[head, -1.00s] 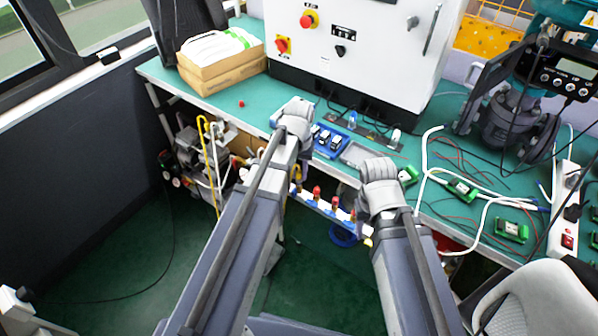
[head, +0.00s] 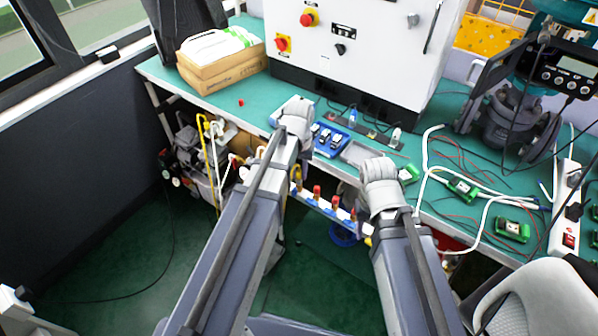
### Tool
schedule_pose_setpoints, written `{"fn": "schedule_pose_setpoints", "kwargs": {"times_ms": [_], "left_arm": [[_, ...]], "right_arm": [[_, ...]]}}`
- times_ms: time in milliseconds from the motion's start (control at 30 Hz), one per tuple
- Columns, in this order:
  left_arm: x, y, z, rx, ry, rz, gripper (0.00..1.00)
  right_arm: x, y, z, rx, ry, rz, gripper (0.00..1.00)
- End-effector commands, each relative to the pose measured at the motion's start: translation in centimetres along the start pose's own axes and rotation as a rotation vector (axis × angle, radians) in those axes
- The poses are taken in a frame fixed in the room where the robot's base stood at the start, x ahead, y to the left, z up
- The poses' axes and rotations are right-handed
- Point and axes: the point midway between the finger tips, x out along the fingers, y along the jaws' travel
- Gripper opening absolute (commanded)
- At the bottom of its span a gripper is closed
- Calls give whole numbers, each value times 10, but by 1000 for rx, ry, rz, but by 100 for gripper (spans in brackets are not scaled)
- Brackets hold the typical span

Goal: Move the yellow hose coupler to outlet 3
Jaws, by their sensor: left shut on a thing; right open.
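A white manifold (head: 327,207) with several red-topped fittings (head: 333,202) hangs below the bench's front edge, slanting down to the right. A yellow piece (head: 296,173), apparently the hose coupler, shows at its upper left end beside my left forearm. My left gripper (head: 300,162) is shut on it, with the fingertips mostly hidden by the arm. My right gripper (head: 380,172) is open, by the bench edge to the right of the manifold; its fingers are hard to make out. The outlet numbers cannot be read.
The green bench (head: 190,88) holds a blue tray (head: 330,140), green circuit boards (head: 512,230), white cables and a white control cabinet (head: 350,55). A compressor-like machine (head: 205,165) stands under the bench at left. The green floor (head: 120,265) is mostly clear.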

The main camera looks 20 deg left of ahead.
Motion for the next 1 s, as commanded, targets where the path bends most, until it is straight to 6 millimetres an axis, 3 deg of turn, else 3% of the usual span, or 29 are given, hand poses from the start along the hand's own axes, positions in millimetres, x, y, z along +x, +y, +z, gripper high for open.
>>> {"fn": "schedule_pose_setpoints", "kwargs": {"times_ms": [433, 467, 700, 767, 1000], "left_arm": [[7, 0, 0, 0, 0, 0, 0], [7, 0, 0, 0, 0, 0, 26], [6, 0, 0, 0, 0, 0, 54], [6, 0, 0, 0, 0, 0, 59], [6, 0, 0, 0, 0, 0, 59]], "right_arm": [[7, -1, 0, 0, 0, 0, 48], [6, -1, 0, 0, 0, 0, 48], [6, -1, 0, 0, 0, 0, 48], [6, -1, 0, 0, 0, 0, 48], [6, -1, 0, 0, 0, 0, 48]]}}
